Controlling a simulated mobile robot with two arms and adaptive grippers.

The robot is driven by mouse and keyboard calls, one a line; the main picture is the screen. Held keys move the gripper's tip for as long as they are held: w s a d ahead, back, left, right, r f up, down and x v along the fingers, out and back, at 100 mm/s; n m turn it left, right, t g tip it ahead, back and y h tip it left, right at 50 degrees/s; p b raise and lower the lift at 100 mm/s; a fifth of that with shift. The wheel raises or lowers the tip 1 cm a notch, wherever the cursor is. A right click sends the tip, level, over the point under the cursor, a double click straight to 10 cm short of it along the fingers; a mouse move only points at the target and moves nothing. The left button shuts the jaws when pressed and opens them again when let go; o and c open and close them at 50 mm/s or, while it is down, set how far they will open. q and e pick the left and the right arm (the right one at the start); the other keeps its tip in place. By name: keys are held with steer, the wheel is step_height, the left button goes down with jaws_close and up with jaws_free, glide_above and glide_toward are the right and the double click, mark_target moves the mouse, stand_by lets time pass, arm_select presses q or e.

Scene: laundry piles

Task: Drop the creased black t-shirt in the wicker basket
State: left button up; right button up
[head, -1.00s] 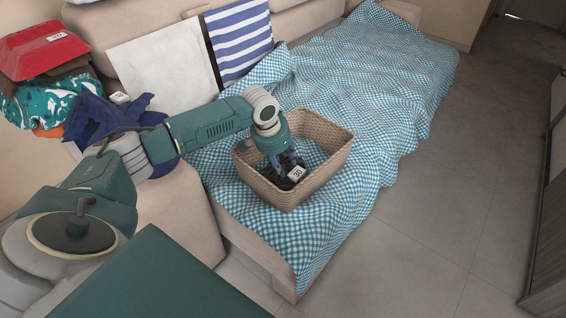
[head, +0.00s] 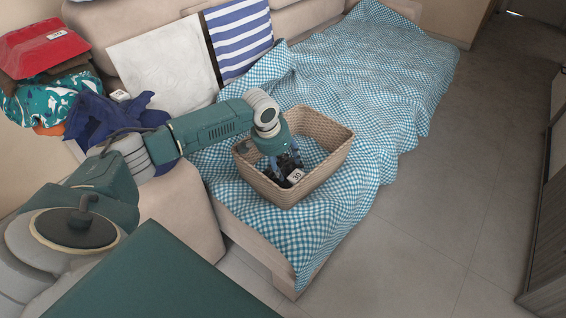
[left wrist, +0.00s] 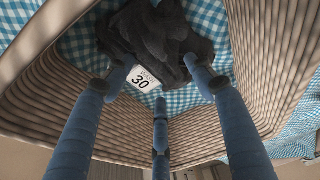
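The wicker basket (head: 322,178) stands on the checkered blanket over the sofa. My left gripper (head: 286,167) points down inside it, near its left and front walls. The creased black t-shirt (left wrist: 158,38) is a dark bunched heap inside the basket, with a white tag marked 30 (left wrist: 143,79); the tag also shows in the head view (head: 296,176). In the left wrist view the gripper's fingers (left wrist: 157,78) are spread apart, two beside the shirt and the middle one short of it. Whether the fingertips still touch the cloth is unclear. My right gripper is out of view.
A blue-and-white checkered blanket (head: 385,75) covers the sofa seat. A pile with a red item (head: 40,48), patterned cloth (head: 50,98) and navy cloth (head: 100,115) is at the left. White cloth (head: 165,65) and striped cloth (head: 240,40) hang behind. The floor (head: 450,200) at right is clear.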

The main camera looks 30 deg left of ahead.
arm_select(q)
steer(key=shift+r, duration=0.1)
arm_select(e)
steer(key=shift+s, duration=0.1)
arm_select(q)
steer(key=shift+r, duration=0.2)
steer(key=shift+v, duration=0.9)
steer(key=p+v, duration=0.2)
steer(key=v, duration=0.8)
steer(key=shift+r, duration=0.4)
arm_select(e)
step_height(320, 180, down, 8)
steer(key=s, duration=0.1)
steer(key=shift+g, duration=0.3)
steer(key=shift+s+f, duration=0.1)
